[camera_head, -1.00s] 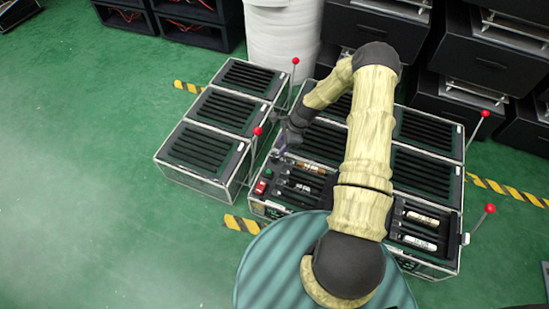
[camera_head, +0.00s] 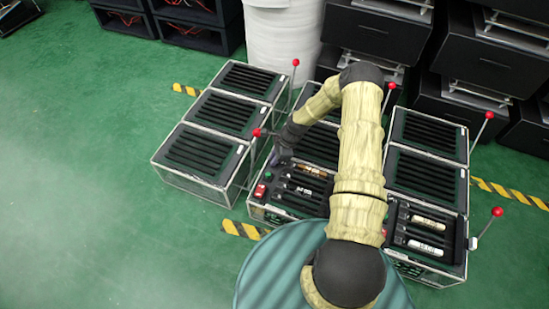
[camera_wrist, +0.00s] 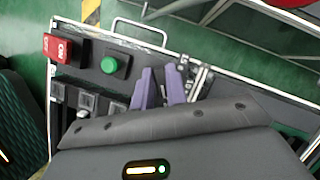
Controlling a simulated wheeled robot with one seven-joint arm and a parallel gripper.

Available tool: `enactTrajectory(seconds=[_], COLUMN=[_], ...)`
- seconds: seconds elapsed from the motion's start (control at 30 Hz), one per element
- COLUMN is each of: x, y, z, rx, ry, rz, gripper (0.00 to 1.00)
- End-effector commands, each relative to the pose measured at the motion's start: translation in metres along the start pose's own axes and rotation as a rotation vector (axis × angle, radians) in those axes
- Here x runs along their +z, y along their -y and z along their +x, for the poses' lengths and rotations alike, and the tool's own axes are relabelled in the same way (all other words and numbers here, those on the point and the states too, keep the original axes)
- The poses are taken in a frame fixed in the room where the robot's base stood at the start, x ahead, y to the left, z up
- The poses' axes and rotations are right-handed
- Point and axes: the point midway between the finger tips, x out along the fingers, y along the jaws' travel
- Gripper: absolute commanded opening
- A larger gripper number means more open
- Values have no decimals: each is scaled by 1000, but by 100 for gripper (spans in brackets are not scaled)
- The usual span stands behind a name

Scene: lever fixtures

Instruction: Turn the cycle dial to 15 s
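My gripper (camera_wrist: 160,82) shows in the wrist view as two purple fingers with a narrow gap between their tips. I see nothing held in that gap. The fingers are over the control panel (camera_wrist: 92,83), just right of a green button (camera_wrist: 109,64). I cannot tell which part is the cycle dial, and no 15 s mark is readable. In the head view my gripper (camera_head: 274,157) is at the left edge of the middle unit, behind its green button (camera_head: 268,175).
A red switch (camera_wrist: 58,48) stands at the panel's corner, and a metal handle (camera_wrist: 140,32) lies beyond the green button. A red-knobbed lever (camera_head: 256,132) rises close to my gripper. Black-slotted units (camera_head: 202,152) stand to the left, with open green floor beyond.

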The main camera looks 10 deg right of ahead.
Motion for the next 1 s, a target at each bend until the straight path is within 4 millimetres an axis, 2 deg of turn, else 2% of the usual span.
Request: enactTrajectory(seconds=[0.33,0.57,1.0], x=[0,0,0], y=[0,0,0], z=[0,-1,-2], rx=[6,35,164], ry=[0,-1,-3], rz=[-15,-85,-401], gripper=[0,0,0])
